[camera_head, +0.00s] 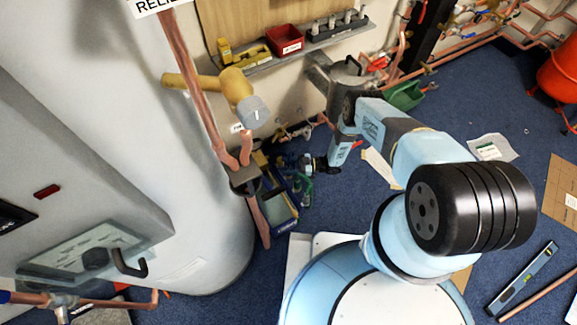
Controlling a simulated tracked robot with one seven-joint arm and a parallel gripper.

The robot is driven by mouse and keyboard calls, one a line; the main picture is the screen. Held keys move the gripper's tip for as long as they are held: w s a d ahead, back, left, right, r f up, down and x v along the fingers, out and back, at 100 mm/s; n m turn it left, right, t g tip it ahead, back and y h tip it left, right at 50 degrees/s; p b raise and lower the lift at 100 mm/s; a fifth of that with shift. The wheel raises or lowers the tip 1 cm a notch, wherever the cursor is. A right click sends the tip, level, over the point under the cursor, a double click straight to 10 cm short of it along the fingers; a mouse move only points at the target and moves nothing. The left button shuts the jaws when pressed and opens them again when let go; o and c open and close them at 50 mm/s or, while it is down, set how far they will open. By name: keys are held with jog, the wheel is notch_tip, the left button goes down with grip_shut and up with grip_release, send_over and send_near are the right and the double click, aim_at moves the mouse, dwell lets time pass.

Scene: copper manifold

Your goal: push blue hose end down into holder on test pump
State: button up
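My blue and black arm reaches up and left, then bends down toward the floor beside the wall. My gripper (322,166) seems to be the small dark part at the arm's low far end, but its fingers are too small to tell open from shut. A cluttered blue and yellow open box (283,213) stands on the floor left of it, with small dark, green and blue items (304,180) at its right side. I cannot make out the blue hose end, the holder or the test pump for certain; they may be in this clutter.
A large grey cylinder (120,130) fills the left, with a copper pipe (190,75) and yellow-bodied valve (238,92) beside it. A shelf holds a red bin (284,41). A green bin (404,96) stands at the wall. A spirit level (522,279) lies on open blue carpet.

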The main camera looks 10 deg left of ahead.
jog(key=shift+o, duration=0.2)
jog(key=shift+r, duration=0.1)
jog(key=shift+r, duration=0.2)
notch_tip(320, 180, up, 3)
jog(key=shift+f, duration=0.15)
jog(key=s+d+r, duration=0.6)
jog(key=s+r, duration=0.3)
jog(key=s, duration=0.3)
jog(key=shift+s+d+r, duration=0.15)
jog(key=shift+d+r, duration=0.1)
jog(key=shift+r, duration=0.05)
